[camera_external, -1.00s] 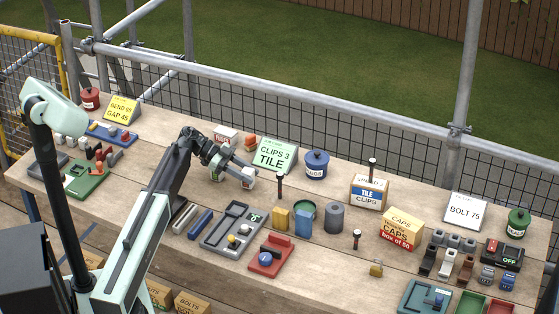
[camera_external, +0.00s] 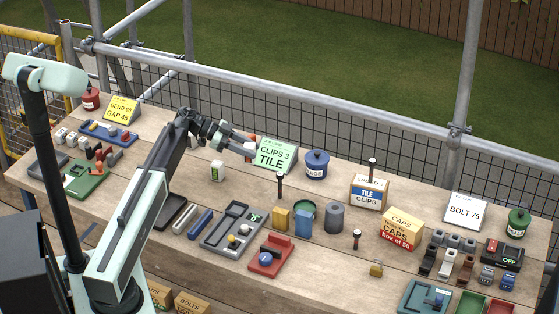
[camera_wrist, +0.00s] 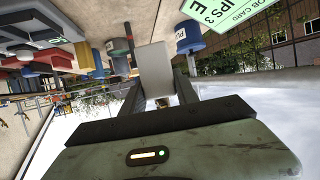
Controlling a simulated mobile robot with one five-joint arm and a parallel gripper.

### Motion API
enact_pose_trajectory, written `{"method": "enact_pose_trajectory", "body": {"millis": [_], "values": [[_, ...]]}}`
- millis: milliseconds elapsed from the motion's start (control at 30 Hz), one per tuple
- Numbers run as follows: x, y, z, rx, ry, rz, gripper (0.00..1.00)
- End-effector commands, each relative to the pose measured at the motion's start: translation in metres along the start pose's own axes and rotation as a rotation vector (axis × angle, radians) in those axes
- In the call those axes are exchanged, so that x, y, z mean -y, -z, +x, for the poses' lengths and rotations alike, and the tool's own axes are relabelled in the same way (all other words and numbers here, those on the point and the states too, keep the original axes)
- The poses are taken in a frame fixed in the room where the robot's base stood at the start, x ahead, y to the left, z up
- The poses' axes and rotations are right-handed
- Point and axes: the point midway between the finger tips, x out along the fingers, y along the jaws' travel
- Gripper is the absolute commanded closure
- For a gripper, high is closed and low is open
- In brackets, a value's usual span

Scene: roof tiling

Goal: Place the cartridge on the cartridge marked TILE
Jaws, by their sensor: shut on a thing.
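My gripper (camera_external: 243,147) is shut on a pale grey block-shaped cartridge (camera_wrist: 155,70), which fills the space between the jaws in the wrist view. In the external view it is held above the bench, in front of the green job card (camera_external: 272,155) that reads CLIPS 3 TILE. A box labelled TILE CLIPS (camera_external: 368,194) stands further right.
A blue tin (camera_external: 316,165) stands right of the card. In front are a grey tray (camera_external: 225,240), a red fixture (camera_external: 268,262), yellow and blue blocks, and a dark upright post (camera_external: 280,185).

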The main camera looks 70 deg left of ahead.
Motion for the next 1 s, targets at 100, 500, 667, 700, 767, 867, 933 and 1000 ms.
{"method": "enact_pose_trajectory", "body": {"millis": [100,500,667,700,767,867,933,1000], "values": [[0.005,-0.003,-0.008,0.003,0.145,-0.061,1.0],[0.021,-0.048,-0.147,-0.003,0.681,-0.284,1.0],[0.007,-0.069,-0.212,-0.006,0.806,-0.337,1.0],[0.006,-0.073,-0.224,-0.005,0.821,-0.343,1.0],[0.007,-0.078,-0.237,-0.005,0.838,-0.35,1.0],[0.007,-0.082,-0.248,-0.005,0.852,-0.356,1.0],[0.007,-0.083,-0.25,-0.005,0.855,-0.357,1.0],[0.009,-0.084,-0.25,-0.005,0.854,-0.357,1.0]]}}
